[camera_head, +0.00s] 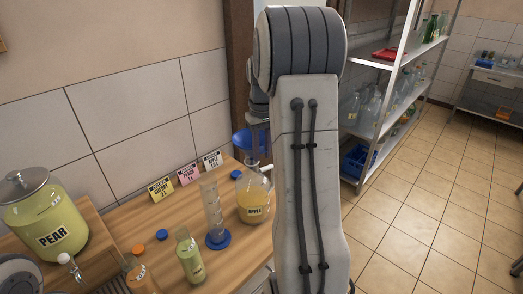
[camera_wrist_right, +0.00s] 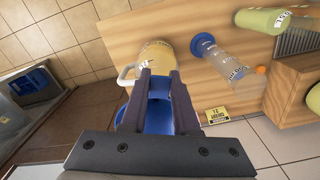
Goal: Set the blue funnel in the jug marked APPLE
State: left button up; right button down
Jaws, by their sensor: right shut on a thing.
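The jug marked APPLE (camera_head: 255,208) stands on the wooden counter and holds amber liquid. It also shows in the wrist view (camera_wrist_right: 153,53), with its pale handle at the left. The blue funnel (camera_head: 241,140) is right above the jug's mouth. My right gripper (camera_head: 257,122), partly hidden behind my arm, is shut on the funnel. In the wrist view, the blue funnel (camera_wrist_right: 159,117) shows between and behind the dark fingers of my right gripper (camera_wrist_right: 159,78). I cannot tell whether the spout is inside the jug's neck. My left gripper is out of view.
A clear cylinder with a blue base (camera_head: 217,236) stands left of the jug. A bottle of pale green liquid (camera_head: 190,258) and a PEAR dispenser (camera_head: 45,222) are further left. Several label cards (camera_head: 189,174) stand along the wall. A shelf rack (camera_head: 400,65) is at right.

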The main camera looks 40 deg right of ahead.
jog(key=shift+f, duration=0.4)
jog(key=c, duration=0.6)
grip_release()
jog(key=shift+r+b, duration=0.3)
jog(key=shift+r, duration=0.05)
notch_tip(320, 180, up, 10)
jog(key=shift+f+b, duration=0.1)
jog(key=shift+b, duration=0.65)
